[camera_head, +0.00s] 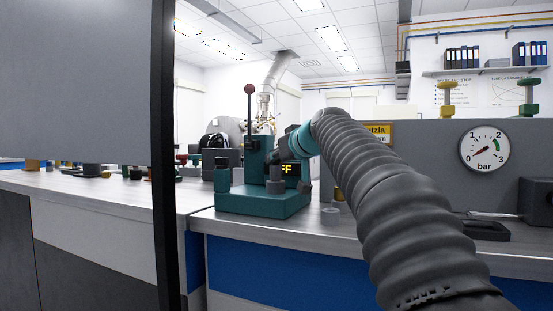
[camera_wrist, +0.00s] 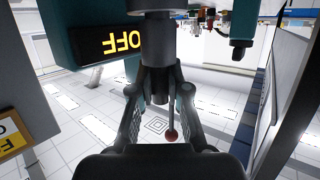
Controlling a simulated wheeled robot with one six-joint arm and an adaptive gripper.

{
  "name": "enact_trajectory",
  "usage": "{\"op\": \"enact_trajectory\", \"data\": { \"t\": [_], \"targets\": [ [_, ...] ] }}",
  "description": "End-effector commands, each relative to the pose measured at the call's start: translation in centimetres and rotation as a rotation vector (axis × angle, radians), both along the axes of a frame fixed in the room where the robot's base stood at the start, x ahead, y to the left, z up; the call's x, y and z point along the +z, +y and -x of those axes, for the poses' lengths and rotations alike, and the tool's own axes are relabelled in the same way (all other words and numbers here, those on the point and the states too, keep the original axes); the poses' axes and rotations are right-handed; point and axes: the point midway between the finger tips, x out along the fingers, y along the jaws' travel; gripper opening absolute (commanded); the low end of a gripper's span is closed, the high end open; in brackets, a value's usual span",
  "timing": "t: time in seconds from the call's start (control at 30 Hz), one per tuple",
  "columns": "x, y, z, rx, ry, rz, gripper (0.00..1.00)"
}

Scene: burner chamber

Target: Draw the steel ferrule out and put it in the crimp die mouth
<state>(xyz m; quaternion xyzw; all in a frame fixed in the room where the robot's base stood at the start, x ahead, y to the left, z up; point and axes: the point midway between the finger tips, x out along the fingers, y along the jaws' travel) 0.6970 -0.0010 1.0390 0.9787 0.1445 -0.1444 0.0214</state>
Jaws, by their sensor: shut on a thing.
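In the wrist view my gripper (camera_wrist: 160,72) is shut on a grey steel cylinder, which looks like the steel ferrule (camera_wrist: 156,40). The ferrule's far end meets a dark part at the top edge, and I cannot tell whether it sits inside it. In the head view my arm reaches to a teal bench machine (camera_head: 262,202) with a red-knobbed lever (camera_head: 249,90). An "OFF" display (camera_wrist: 122,42) shows upside down in the wrist view. My fingertips and the ferrule are hidden in the head view. I cannot make out the crimp die mouth for certain.
A large grey panel (camera_head: 80,80) with a dark edge fills the left. Several small parts stand on the left bench.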

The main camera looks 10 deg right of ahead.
Motion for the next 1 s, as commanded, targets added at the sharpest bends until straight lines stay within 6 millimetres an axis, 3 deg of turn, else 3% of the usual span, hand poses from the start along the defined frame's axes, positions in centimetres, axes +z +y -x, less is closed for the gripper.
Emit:
{"op": "enact_trajectory", "data": {
  "t": [0.13, 0.17, 0.27, 0.67, 1.0],
  "targets": [
    [-0.5, 0.0, 0.0, 0.000, -0.001, 0.000, 0.00],
    [-0.3, 0.0, 0.0, 0.000, -0.001, 0.000, 0.23],
    [-0.3, 0.0, 0.0, 0.000, -0.001, 0.000, 0.45],
    [-0.1, -0.2, 0.6, -0.001, -0.001, 0.001, 0.45],
    [1.7, -1.9, 6.2, -0.003, -0.003, 0.001, 0.45]
  ]
}}
